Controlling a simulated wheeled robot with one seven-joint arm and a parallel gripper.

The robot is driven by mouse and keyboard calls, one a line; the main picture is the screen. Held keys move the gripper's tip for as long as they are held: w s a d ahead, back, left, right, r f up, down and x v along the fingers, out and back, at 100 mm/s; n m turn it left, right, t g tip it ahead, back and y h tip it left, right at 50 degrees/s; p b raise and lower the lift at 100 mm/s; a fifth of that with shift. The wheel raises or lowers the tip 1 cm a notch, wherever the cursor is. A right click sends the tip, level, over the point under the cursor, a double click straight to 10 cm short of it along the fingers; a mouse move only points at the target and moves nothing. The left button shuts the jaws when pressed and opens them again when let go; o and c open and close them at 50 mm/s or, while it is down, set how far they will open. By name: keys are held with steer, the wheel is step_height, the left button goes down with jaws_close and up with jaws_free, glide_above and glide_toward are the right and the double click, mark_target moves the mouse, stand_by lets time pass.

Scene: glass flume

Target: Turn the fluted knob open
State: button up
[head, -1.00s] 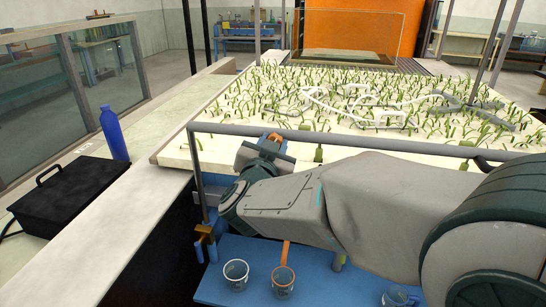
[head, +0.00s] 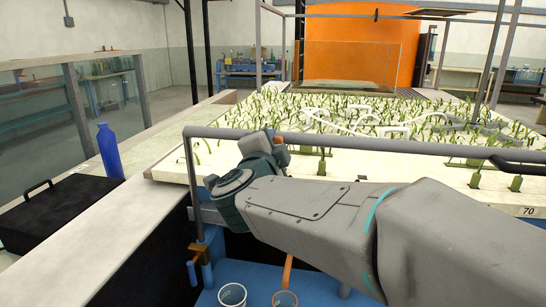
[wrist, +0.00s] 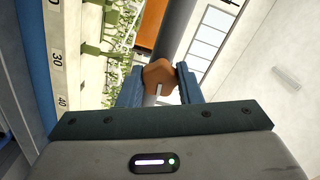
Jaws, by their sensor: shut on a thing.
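The knob (wrist: 158,73) is orange-brown with a faceted edge and a pale mark on its face. In the wrist view it sits between the two blue fingers of my gripper (wrist: 160,84), which are shut on it from both sides. In the head view my gripper (head: 270,143) is at the near rail of the planted flume bed, with a bit of orange-brown showing beside it. My arm hides the area behind and below it, and most of the knob is hidden there.
A grey rail (head: 370,144) runs along the near edge of the planted bed (head: 165,170). Glass beakers (head: 232,295) stand on a blue surface below. A blue bottle (head: 110,152) and a black case (head: 55,212) are on the left ledge.

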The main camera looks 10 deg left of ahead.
steer(key=shift+m+b, duration=0.45)
steer(key=shift+m, duration=0.25)
steer(key=o, duration=1)
steer(key=shift+c, duration=0.2)
steer(key=s, duration=1.4)
steer(key=shift+a, duration=0.15)
steer(key=shift+w+r, duration=0.1)
